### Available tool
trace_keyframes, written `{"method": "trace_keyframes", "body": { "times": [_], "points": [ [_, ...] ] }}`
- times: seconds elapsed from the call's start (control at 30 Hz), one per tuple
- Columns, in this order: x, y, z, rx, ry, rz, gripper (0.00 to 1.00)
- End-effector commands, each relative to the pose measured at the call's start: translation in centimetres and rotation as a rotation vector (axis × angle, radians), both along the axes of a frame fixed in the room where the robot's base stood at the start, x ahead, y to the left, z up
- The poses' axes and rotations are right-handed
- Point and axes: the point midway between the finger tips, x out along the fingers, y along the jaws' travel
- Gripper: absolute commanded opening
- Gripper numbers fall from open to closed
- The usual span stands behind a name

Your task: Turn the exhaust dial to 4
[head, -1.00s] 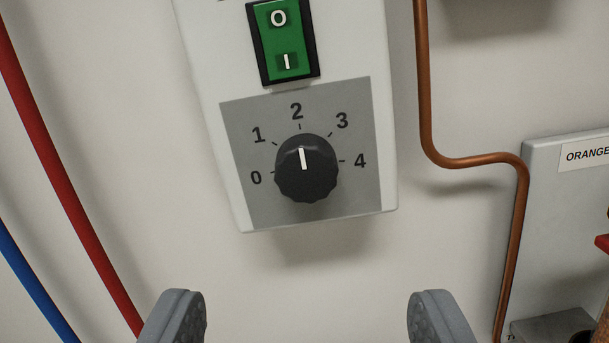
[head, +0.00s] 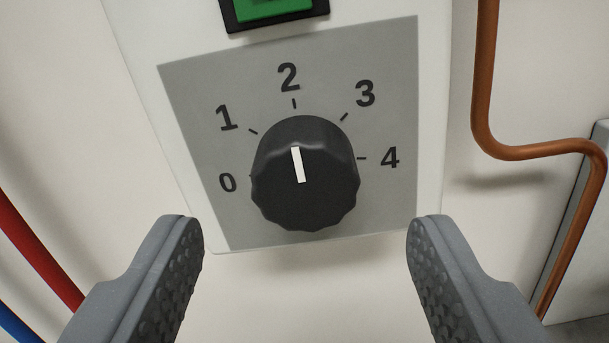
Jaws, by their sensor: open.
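The exhaust dial (head: 305,195) is a black, ridged round knob on a grey scale plate (head: 200,120) marked 0 to 4. Its white pointer line points up at the 2. The 4 mark (head: 389,157) is to the right of the knob. My gripper (head: 305,235) is open and empty. Its two grey fingers stand to the lower left and lower right of the dial in the picture, apart from it, with the knob lying between and above their tips. No part of the knob is hidden by the fingers.
A green rocker switch (head: 272,8) in a black frame is just above the scale plate, cut off by the picture's top. A copper pipe (head: 485,80) bends down the right side beside a grey box (head: 585,240). Red (head: 38,250) and blue (head: 18,325) pipes run at lower left.

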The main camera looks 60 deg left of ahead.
Motion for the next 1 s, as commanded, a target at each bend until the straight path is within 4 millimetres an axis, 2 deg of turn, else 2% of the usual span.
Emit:
{"method": "trace_keyframes", "body": {
  "times": [0.5,1.0],
  "points": [
    [1.8,1.9,0.2,-0.002,-0.001,-0.003,0.58],
    [2.1,2.5,-0.1,-0.001,0.001,0.000,0.58]
  ]
}}
